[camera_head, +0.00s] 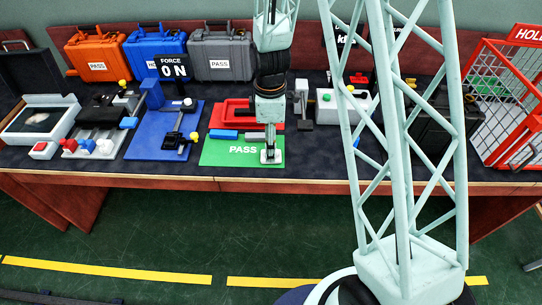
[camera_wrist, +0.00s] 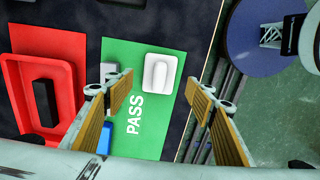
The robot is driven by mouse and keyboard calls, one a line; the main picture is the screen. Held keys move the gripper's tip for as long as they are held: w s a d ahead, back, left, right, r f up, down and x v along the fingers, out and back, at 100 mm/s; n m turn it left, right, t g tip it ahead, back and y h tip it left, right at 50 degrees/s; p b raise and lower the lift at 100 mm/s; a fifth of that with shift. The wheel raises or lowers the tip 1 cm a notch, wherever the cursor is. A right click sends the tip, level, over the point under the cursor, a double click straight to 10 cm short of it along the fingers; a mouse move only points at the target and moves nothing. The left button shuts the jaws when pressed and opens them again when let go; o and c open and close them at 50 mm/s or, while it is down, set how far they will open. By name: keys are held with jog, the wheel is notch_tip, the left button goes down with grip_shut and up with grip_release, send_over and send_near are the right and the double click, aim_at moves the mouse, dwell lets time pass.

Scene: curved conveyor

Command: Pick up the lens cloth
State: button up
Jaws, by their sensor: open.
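A small white square piece with a raised rounded ridge lies on the green PASS mat (camera_wrist: 119,55); I take it to be the lens cloth (camera_wrist: 161,75), though its material is hard to tell. My gripper (camera_wrist: 157,98) is open, with a finger to either side of the white piece in the wrist view and nothing between them. In the head view my gripper (camera_head: 270,143) points down over the right end of the green mat (camera_head: 222,157). There it partly hides the white piece (camera_head: 270,158). I cannot tell the exact height gap.
A red tray (camera_wrist: 40,55) with a dark block and a blue piece (camera_wrist: 105,138) lie close by. The blue fixture (camera_head: 140,148) stands left, a white button box (camera_head: 345,104) right. The table edge (camera_head: 230,183) is just in front; a red HOLD cage (camera_head: 505,105) stands far right.

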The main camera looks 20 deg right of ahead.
jog(key=shift+d+f+b, duration=0.1)
jog(key=shift+f+b, duration=0.45)
jog(key=shift+f, duration=1.5)
jog(key=shift+c, duration=0.9)
jog(key=c, duration=0.8)
